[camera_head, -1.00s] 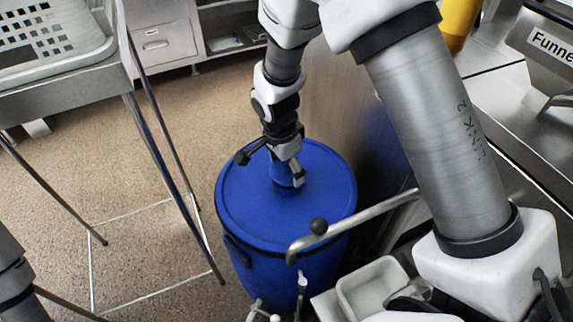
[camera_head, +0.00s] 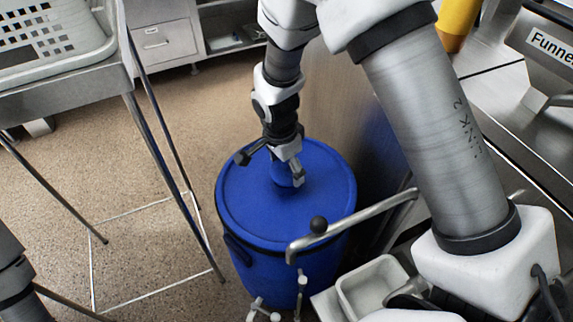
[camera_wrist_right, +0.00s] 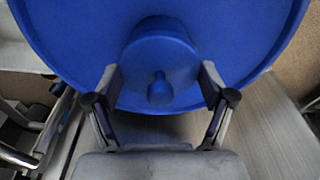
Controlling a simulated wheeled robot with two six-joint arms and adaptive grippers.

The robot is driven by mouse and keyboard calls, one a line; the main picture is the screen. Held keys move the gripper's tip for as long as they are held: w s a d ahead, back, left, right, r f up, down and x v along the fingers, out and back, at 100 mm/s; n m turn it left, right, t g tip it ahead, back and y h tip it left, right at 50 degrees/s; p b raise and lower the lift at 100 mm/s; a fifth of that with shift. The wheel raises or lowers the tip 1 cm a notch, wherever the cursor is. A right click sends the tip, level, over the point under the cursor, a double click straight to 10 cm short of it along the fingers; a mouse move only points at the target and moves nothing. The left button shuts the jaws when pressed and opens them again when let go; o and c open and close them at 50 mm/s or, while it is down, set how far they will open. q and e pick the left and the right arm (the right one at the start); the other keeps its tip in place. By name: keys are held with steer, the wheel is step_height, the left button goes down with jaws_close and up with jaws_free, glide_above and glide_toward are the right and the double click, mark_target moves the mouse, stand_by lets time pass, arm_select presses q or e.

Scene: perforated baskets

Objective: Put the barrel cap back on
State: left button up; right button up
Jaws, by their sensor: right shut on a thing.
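The blue barrel (camera_head: 250,215) stands upright on the floor in the middle of the head view. Its round top (camera_wrist_right: 65,40) fills the upper part of the right wrist view. The blue cap (camera_head: 280,175), a short cylinder with a small knob, is at the barrel's top; it also shows in the wrist view (camera_wrist_right: 165,55). My right gripper (camera_head: 287,174) reaches down from above and is shut on the cap, with a finger on each side (camera_wrist_right: 160,84). I cannot tell whether the cap is fully seated. My left gripper is out of view; only part of the left arm shows at lower left.
A metal counter with a funnel-labelled bin (camera_head: 545,45) is at right. A stand with a perforated basket (camera_head: 55,40) is at left. Floor between stand and barrel is clear.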

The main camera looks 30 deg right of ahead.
stand_by(0.3)
steer(key=o, duration=1)
step_height(320, 180, up, 7)
steer(key=p, duration=0.6)
jaws_close()
